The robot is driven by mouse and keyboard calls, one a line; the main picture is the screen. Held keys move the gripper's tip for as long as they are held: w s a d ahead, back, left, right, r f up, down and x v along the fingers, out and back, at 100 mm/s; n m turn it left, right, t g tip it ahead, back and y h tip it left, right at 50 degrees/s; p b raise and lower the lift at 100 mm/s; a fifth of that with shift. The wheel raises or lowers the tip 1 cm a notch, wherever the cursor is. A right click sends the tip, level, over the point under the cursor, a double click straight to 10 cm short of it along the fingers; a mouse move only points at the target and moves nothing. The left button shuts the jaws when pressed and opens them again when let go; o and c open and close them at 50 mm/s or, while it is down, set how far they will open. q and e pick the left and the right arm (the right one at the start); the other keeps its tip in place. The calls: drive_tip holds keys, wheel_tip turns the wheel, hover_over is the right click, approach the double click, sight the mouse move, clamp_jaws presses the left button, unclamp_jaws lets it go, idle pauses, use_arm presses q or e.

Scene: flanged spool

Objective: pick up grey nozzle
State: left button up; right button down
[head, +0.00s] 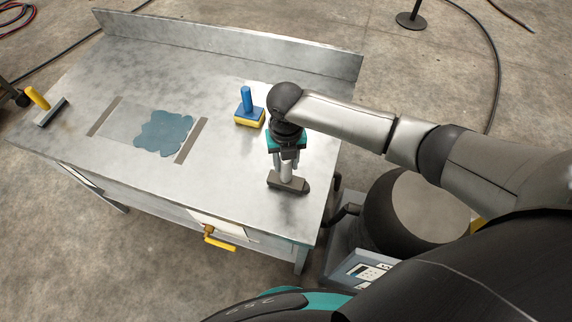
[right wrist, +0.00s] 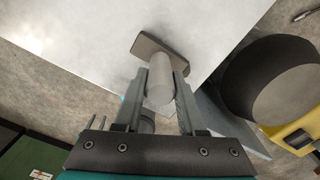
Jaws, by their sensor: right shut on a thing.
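The grey nozzle has a pale grey round tube and a wide, dark flat head (head: 289,183). It is near the right front corner of the metal table (head: 240,205), tube upward. My right gripper (head: 286,164) points down from above and is shut on the tube. In the right wrist view the two fingers (right wrist: 160,92) lie on either side of the tube (right wrist: 158,72), and the dark head (right wrist: 160,48) shows beyond them. I cannot tell whether the head touches the table top. My left gripper is not in view.
A blue-handled block with a yellow base (head: 249,117) stands left of my right gripper. A blue puddle (head: 165,133) lies between two grey strips. A yellow-handled scraper (head: 42,104) is at the left edge. A raised back edge (head: 230,42) runs behind. A dark drum (head: 415,212) stands right.

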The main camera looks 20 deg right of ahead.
wheel_tip(320, 180, up, 19)
drive_tip(key=p, duration=0.1)
drive_tip(key=shift+p, duration=0.4)
drive_tip(key=shift+r, duration=0.1)
drive_tip(key=c, duration=1)
unclamp_jaws()
drive_tip(key=shift+c, duration=0.2)
clamp_jaws()
drive_tip(key=shift+a, duration=0.1)
